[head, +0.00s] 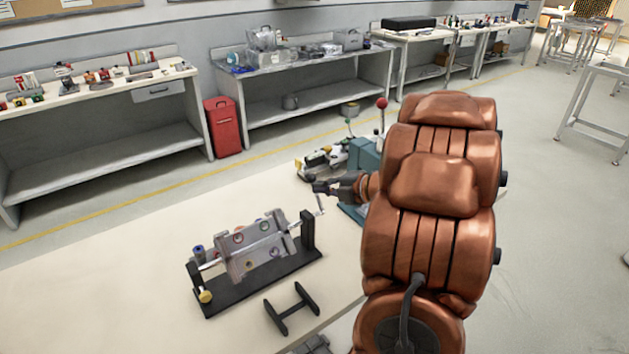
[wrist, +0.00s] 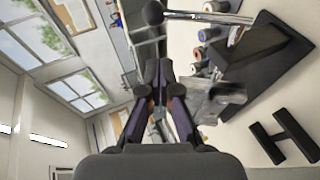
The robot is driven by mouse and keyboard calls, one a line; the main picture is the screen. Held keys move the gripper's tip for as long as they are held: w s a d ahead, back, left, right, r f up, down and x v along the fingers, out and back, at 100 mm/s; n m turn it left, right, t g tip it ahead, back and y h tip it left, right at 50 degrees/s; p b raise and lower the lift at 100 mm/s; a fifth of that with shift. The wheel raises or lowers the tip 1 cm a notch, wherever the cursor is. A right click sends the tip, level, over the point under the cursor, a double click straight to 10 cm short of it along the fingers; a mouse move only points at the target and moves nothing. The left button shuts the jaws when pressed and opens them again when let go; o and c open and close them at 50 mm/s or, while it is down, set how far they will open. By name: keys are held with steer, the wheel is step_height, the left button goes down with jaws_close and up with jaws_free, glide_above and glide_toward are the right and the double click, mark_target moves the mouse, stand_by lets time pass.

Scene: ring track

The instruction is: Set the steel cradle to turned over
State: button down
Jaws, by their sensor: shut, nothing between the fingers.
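The steel cradle (head: 240,257) is a grey block with round coloured parts in it, hung on a shaft between the uprights of a black base (head: 270,285). It sits tilted. A crank (head: 321,204) is at the shaft's right end and a yellow knob (head: 206,296) is at the left end. My gripper (head: 317,187) is shut and empty beside the crank's upper end. In the wrist view my gripper's fingertips (wrist: 158,66) are together, with a dark ball knob (wrist: 152,13) just beyond them, apart in the picture. The cradle (wrist: 222,97) partly shows to the right.
A black H-shaped stand (head: 291,308) lies near the table's front edge. A teal machine (head: 364,160) with a red-balled lever (head: 382,103) stands behind my gripper. The pale table (head: 100,285) is clear left of the cradle. A red bin (head: 223,127) stands on the floor.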

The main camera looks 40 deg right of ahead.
steer(key=shift+w+d+f+p, duration=0.3)
steer(key=shift+w+f+p, duration=0.05)
steer(key=shift+w, duration=0.45)
steer(key=shift+w+d+f+p, duration=0.3)
steer(key=shift+w+f, duration=0.1)
steer(key=shift+w, duration=0.45)
steer(key=shift+w+d+f+p, duration=0.25)
steer(key=shift+w+f+p, duration=0.1)
steer(key=shift+w, duration=0.45)
steer(key=shift+w, duration=0.15)
